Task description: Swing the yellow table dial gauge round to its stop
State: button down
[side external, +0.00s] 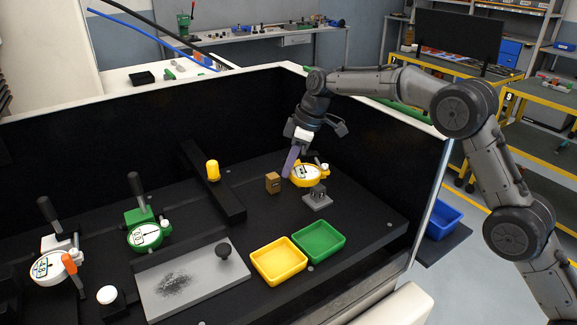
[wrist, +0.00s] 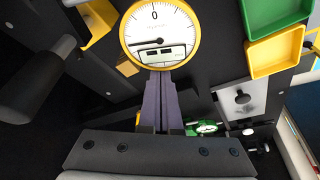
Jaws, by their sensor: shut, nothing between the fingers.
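The yellow dial gauge (side external: 308,175) stands on a small grey base (side external: 317,200) toward the right rear of the black work surface. Its white face shows large in the wrist view (wrist: 158,30), with the needle pointing left. My gripper (side external: 291,168) is shut, with its purple fingers together and nothing between them. The fingertips are at the left edge of the yellow gauge in the side view. In the wrist view the fingers (wrist: 164,80) reach the gauge's lower rim; I cannot tell whether they touch it. The gauge's stop cannot be made out.
A small brown block (side external: 272,182) stands left of the gauge. A yellow tray (side external: 279,261) and a green tray (side external: 318,242) lie in front. A black bar with a yellow knob (side external: 212,170), a green gauge (side external: 145,235) and a white gauge (side external: 48,267) are further left. Black walls enclose the surface.

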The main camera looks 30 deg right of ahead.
aim_at(302, 174)
dwell(0.3)
jog(key=s+d+n, duration=0.2)
jog(key=n, duration=0.1)
jog(key=shift+g+y, duration=0.3)
jog(key=shift+g, duration=0.1)
jog(key=shift+s+d, duration=0.45)
jog(key=shift+d, duration=0.05)
jog(key=shift+a, duration=0.1)
